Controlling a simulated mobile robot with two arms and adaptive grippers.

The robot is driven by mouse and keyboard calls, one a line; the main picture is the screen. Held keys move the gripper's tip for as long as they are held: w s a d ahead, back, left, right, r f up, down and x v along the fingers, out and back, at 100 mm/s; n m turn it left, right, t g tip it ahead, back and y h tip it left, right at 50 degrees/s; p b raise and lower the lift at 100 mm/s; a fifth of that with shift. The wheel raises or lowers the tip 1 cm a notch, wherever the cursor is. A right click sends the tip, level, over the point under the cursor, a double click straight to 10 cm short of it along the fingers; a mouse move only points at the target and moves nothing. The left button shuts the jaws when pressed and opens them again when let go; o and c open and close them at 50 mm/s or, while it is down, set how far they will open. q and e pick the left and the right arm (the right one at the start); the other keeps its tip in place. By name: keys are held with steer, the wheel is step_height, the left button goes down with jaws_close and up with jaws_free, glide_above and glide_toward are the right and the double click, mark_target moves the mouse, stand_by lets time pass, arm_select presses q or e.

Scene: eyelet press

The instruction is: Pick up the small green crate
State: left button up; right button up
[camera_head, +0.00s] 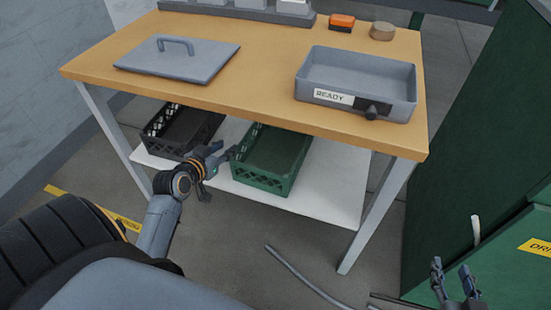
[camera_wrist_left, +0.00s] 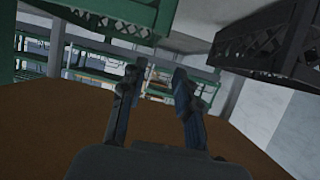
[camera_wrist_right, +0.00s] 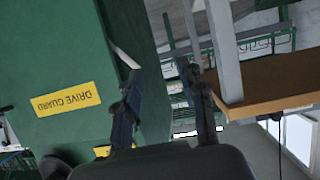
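The small green crate (camera_head: 262,185) stands on the white lower shelf under the workbench. Its open top faces up and it looks empty. My left gripper (camera_head: 228,153) is at the crate's left side, by the gap between it and a black crate (camera_head: 163,149). The left wrist view shows the left gripper (camera_wrist_left: 158,72) open with nothing between its fingers, the green crate (camera_wrist_left: 110,22) at upper left and the black crate (camera_wrist_left: 265,55) at upper right. I cannot tell whether the gripper touches the green crate. My right gripper (camera_head: 455,272) is open and empty at lower right.
The wooden tabletop (camera_head: 255,75) overhangs the shelf (camera_head: 320,190). On it are a grey lid (camera_head: 190,65), a grey tray marked READY (camera_head: 312,75) and an orange box (camera_head: 342,20). A table leg (camera_head: 375,215) stands right of the crate. A green cabinet (camera_head: 480,130) is at right.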

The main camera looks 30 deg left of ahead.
arm_select(q)
steer(key=b, duration=0.2)
glide_toward(247, 134)
steer(key=a, duration=0.1)
arm_select(e)
step_height(247, 134, up, 12)
steer(key=w+a+t+y, duration=0.2)
steer(key=t, duration=0.5)
arm_select(q)
steer(key=b+x, duration=0.1)
steer(key=x, duration=0.2)
steer(key=b+x, duration=0.1)
steer(key=x, duration=0.2)
steer(key=b+x, duration=0.1)
steer(key=x, duration=0.3)
steer(key=shift+d+f, duration=0.3)
steer(key=shift+d, duration=0.1)
arm_select(e)
steer(key=s+r+t+y, duration=0.2)
steer(key=s+r+t, duration=0.3)
steer(key=r, duration=0.3)
steer(key=shift+s+r+t+y, duration=0.15)
steer(key=shift+s+t+y, duration=0.2)
steer(key=shift+t, duration=0.45)
arm_select(q)
jaws_close()
arm_select(e)
steer(key=shift+w, duration=0.1)
arm_select(q)
steer(key=shift+r, duration=0.1)
